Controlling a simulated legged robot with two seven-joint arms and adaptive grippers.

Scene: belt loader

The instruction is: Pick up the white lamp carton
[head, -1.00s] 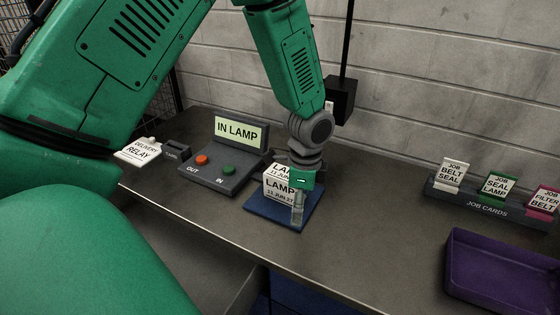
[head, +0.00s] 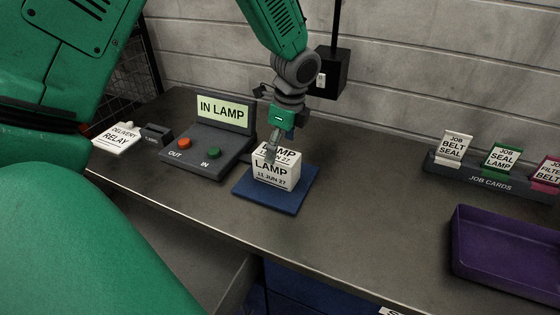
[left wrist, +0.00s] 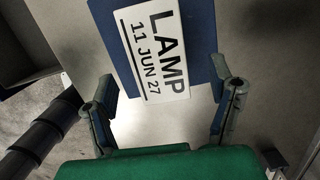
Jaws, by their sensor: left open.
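The white lamp carton (head: 274,172) stands on a blue mat (head: 283,202) on the bench, with "LAMP 11 JUN 27" printed on its front and top. My left gripper (head: 273,146) is above the carton with its fingers pointing down, and it hides part of the carton's top. My right gripper is not in view.
A console (head: 208,150) with OUT and IN buttons and a sign reading "IN LAMP" stands left of the mat. A delivery card (head: 118,138) lies farther left. A job card rack (head: 485,180) and a purple tray (head: 500,250) are at right. The bench between is clear.

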